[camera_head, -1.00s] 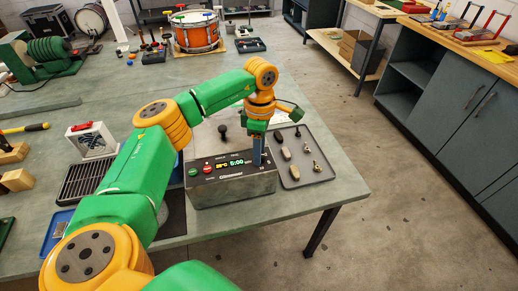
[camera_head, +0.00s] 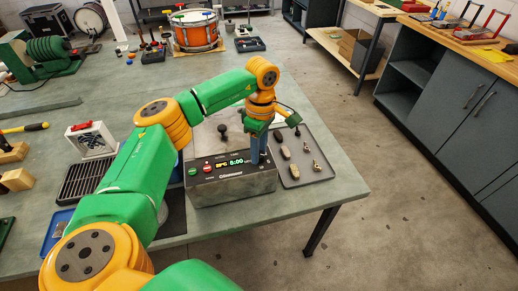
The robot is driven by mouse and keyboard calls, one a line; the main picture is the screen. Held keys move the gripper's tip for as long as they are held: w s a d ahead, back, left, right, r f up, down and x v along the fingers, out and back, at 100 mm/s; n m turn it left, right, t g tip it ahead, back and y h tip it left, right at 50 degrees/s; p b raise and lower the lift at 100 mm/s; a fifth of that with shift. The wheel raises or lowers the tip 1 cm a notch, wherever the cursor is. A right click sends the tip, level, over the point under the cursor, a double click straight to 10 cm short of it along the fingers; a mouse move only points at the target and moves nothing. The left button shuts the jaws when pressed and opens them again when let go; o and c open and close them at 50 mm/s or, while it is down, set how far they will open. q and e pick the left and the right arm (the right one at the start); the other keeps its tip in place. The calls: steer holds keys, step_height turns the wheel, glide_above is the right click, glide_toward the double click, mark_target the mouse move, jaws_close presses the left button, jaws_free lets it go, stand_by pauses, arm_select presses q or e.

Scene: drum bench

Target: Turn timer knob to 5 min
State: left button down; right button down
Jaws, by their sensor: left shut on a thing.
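The grey timer box (camera_head: 233,187) stands on the bench near its front right corner. Its sloped black panel carries a green button (camera_head: 193,172), a red button (camera_head: 208,167) and a lit display (camera_head: 235,162) that reads 5:00 in green beside a yellow temperature figure. My left gripper (camera_head: 259,162) points down at the right end of the panel. It is shut on the timer knob, which the fingers hide. The knob's pointer cannot be seen. My right gripper is not in view.
A grey tray (camera_head: 323,160) with several small metal parts lies just right of the box. A black-knobbed lever (camera_head: 222,129) stands behind it. A small white fan (camera_head: 92,140) and a black grate (camera_head: 86,181) are to the left. The bench's right edge is close.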

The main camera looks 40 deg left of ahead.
arm_select(q)
steer(key=c, duration=0.5)
jaws_free()
steer(key=r, duration=0.2)
steer(key=r+b, duration=0.1)
steer(key=r, duration=0.3)
steer(key=shift+w+r, duration=0.25)
steer(key=shift+r, duration=0.35)
